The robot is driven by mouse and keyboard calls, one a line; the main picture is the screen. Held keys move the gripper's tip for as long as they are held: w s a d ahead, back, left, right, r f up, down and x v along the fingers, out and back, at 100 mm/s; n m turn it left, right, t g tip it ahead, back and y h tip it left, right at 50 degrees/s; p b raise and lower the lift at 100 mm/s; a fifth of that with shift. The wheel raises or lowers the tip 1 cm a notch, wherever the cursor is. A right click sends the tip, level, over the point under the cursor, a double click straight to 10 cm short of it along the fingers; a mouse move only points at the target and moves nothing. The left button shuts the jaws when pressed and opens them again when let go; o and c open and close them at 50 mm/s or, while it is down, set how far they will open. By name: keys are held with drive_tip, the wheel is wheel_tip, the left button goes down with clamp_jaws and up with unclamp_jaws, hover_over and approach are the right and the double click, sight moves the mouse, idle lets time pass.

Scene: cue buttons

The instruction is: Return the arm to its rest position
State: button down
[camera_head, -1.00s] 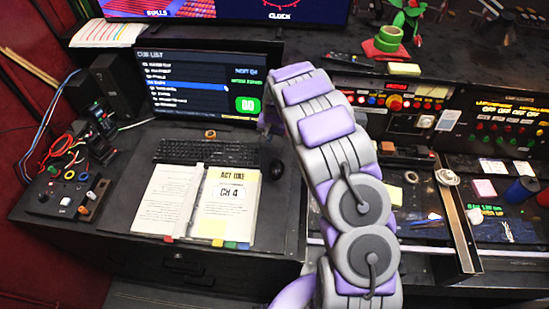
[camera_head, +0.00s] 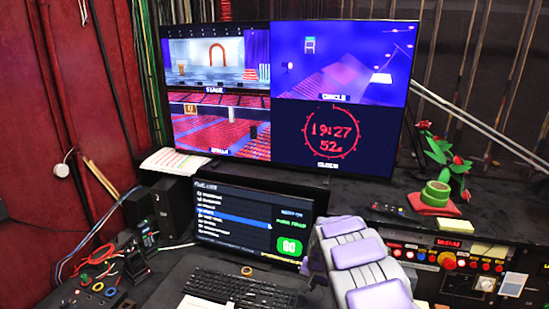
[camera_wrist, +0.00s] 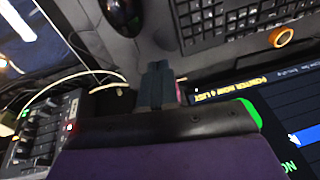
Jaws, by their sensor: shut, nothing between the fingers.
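My gripper (camera_wrist: 157,75) shows in the wrist view as dark fingers closed together, with nothing between them. The fingers point towards the desk, near the keyboard (camera_wrist: 240,18) and a dark mouse (camera_wrist: 122,14). My purple and grey arm (camera_head: 361,258) rises from the bottom of the head view, just right of the cue list screen (camera_head: 252,222). The gripper itself is hidden there behind the arm. The green GO button (camera_head: 288,247) shows on that screen, and in the wrist view my gripper body covers part of the screen.
A large monitor (camera_head: 288,95) stands behind the cue screen. Cables and a small control box (camera_wrist: 45,130) lie left of the gripper in the wrist view.

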drive_tip(key=s+d+r+g+b, duration=0.1)
drive_tip(key=s+r, duration=0.4)
drive_tip(key=s, duration=0.2)
drive_tip(key=s+r+n+h+b, duration=0.15)
drive_tip(key=s+r, duration=0.25)
drive_tip(key=s, duration=0.4)
drive_tip(key=s+d+r+g+y+b, duration=0.1)
drive_tip(key=s+r+b, duration=0.1)
drive_tip(key=s+r, duration=0.4)
drive_tip(key=s+a+f+n+g+b, duration=0.1)
drive_tip(key=s+a+n+b, duration=0.1)
drive_tip(key=s, duration=2.6)
drive_tip(key=shift+f+n+g+b, duration=0.25)
drive_tip(key=shift+n+g+b, duration=0.2)
drive_tip(key=shift+b, duration=0.15)
